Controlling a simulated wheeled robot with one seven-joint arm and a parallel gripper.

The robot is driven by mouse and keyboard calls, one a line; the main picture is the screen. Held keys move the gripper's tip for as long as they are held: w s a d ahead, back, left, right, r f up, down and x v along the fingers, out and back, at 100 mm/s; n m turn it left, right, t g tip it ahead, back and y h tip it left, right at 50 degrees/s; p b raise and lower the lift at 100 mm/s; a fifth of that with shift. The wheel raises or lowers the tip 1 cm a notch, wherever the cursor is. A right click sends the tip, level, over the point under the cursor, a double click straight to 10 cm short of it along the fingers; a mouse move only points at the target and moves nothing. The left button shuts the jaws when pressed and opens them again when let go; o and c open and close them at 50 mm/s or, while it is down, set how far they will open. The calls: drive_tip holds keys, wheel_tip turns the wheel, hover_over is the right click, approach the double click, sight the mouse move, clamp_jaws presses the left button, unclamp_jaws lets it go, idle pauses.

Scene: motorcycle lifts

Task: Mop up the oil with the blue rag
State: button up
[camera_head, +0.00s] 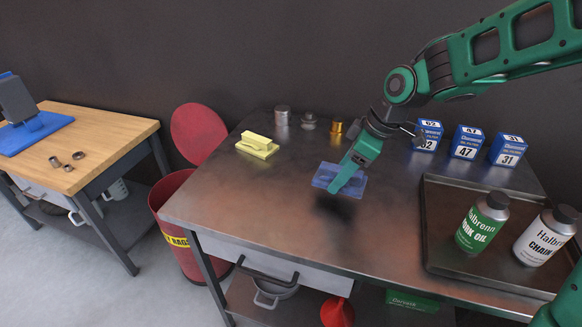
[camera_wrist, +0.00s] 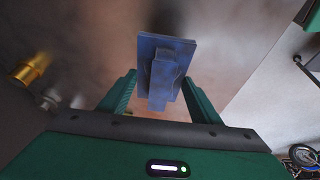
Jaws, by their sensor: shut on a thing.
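The blue rag (camera_head: 325,174) is a flat blue pad with a raised grip on its back. My gripper (camera_head: 349,174) is shut on that grip near the middle of the metal workbench (camera_head: 290,205). In the wrist view the rag (camera_wrist: 165,60) shows ahead of and between the two green fingers (camera_wrist: 160,88). A dark patch (camera_head: 337,208) lies on the bench just in front of the rag; I cannot tell whether it is oil or shadow. Whether the rag touches the bench is unclear. The surface under the rag is hidden.
A similar yellow pad (camera_head: 257,147) lies to the left. Small metal parts (camera_head: 309,121) and several blue boxes (camera_head: 467,143) line the back. A dark tray (camera_head: 433,225) with a green bottle (camera_head: 482,222) and a white bottle (camera_head: 545,237) stands right. The front left is clear.

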drive_tip(key=shift+r, duration=1.45)
